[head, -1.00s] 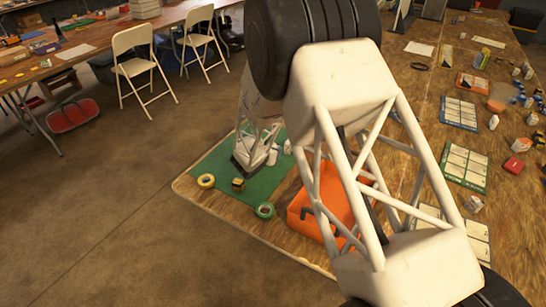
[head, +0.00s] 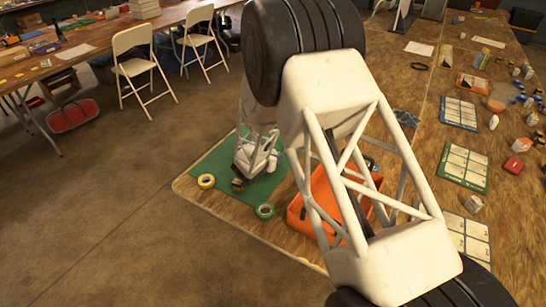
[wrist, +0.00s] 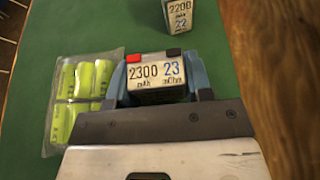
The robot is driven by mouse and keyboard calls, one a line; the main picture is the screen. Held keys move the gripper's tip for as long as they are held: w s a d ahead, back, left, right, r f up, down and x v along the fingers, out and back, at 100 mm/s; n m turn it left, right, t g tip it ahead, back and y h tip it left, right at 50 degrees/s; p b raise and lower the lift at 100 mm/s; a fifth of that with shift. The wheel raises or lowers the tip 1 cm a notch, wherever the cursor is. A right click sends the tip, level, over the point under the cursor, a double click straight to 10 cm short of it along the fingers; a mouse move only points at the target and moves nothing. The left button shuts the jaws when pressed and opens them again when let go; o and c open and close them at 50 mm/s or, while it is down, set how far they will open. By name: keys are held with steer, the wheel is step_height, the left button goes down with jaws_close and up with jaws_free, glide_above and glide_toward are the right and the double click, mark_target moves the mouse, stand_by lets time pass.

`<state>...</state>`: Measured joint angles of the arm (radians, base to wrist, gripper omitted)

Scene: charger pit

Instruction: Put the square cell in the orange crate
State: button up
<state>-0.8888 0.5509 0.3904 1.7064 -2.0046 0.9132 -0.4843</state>
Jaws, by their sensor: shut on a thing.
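A boxy grey cell marked 2300 mAh, 23 mOhm (wrist: 157,96) shows between the fingers of my gripper (wrist: 161,80) in the wrist view. It has a red and a black terminal on top. The fingers are shut on its two sides. Whether it touches the mat, I cannot tell. In the head view my gripper (head: 242,172) is low over the green mat (head: 208,165), and the held cell is not clear there. The orange crate (head: 297,213) stands to the right of the gripper, partly hidden behind my arm.
A second boxy cell marked 2200 (wrist: 180,17) stands beyond the gripper. A clear pack of yellow-green cells (wrist: 82,98) lies close to its left. The wooden table edge is close by.

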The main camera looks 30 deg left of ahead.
steer(key=shift+f, duration=0.1)
steer(key=o, duration=1)
steer(key=shift+s+r, duration=0.15)
steer(key=shift+r, duration=0.05)
steer(key=shift+v, duration=5.85)
